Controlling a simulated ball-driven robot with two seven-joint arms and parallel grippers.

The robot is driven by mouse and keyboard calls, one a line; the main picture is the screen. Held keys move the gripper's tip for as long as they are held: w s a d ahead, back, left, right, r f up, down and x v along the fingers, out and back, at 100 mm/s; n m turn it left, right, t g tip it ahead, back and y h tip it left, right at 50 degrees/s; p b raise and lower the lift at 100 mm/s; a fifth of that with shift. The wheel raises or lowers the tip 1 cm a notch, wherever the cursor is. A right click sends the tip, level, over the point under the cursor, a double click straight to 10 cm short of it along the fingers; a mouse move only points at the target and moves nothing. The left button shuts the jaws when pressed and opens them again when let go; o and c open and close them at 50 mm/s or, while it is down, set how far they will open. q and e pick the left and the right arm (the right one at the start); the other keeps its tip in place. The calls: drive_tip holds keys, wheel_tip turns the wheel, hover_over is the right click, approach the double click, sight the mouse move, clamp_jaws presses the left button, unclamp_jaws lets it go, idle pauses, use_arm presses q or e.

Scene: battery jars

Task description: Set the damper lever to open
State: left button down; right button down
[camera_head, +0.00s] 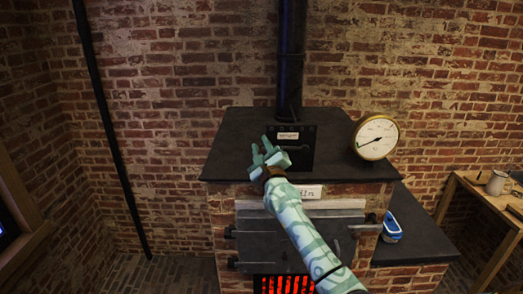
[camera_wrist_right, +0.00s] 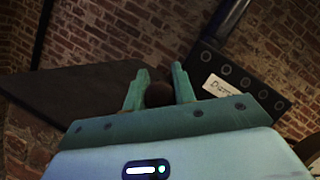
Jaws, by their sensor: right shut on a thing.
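The damper plate (camera_head: 305,153) is a black panel with a white label on top of the brick stove, at the foot of the flue pipe. In the right wrist view the plate (camera_wrist_right: 255,85) is at the right, its label partly readable as "Dam…". My right gripper (camera_head: 263,149) is at the plate's left side. In the wrist view its fingers are shut on a round brown knob (camera_wrist_right: 158,94), which appears to be the damper lever's end. The lever's arm is mostly hidden, so its setting cannot be told. My left gripper is out of view.
A round brass gauge (camera_head: 376,138) stands right of the plate on the dark stove top (camera_head: 232,150). The black flue pipe (camera_head: 290,60) rises behind. A blue and white object (camera_head: 391,229) lies on the lower right ledge. Red glowing bars (camera_head: 284,284) show below.

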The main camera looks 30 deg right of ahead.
drive_tip(key=shift+r+m+h, duration=0.4)
drive_tip(key=shift+r+m, duration=0.3)
drive_tip(key=s+d+r+m+g+h+b, duration=0.1)
drive_tip(key=s+d+r+m+g+h, duration=0.2)
drive_tip(key=m, duration=0.8)
drive_tip(key=s+d+r+m+g+h+b, duration=0.1)
drive_tip(key=s+d+r+m+g+h, duration=0.2)
drive_tip(key=d+r+m+h, duration=0.3)
drive_tip(key=shift+s+d+r+m, duration=0.25)
drive_tip(key=shift+d+r+m, duration=0.55)
drive_tip(key=shift+m, duration=1.8)
drive_tip(key=c, duration=1.1)
unclamp_jaws()
drive_tip(key=shift+d, duration=0.1)
drive_tip(key=shift+c, duration=0.2)
drive_tip(key=shift+f, duration=0.1)
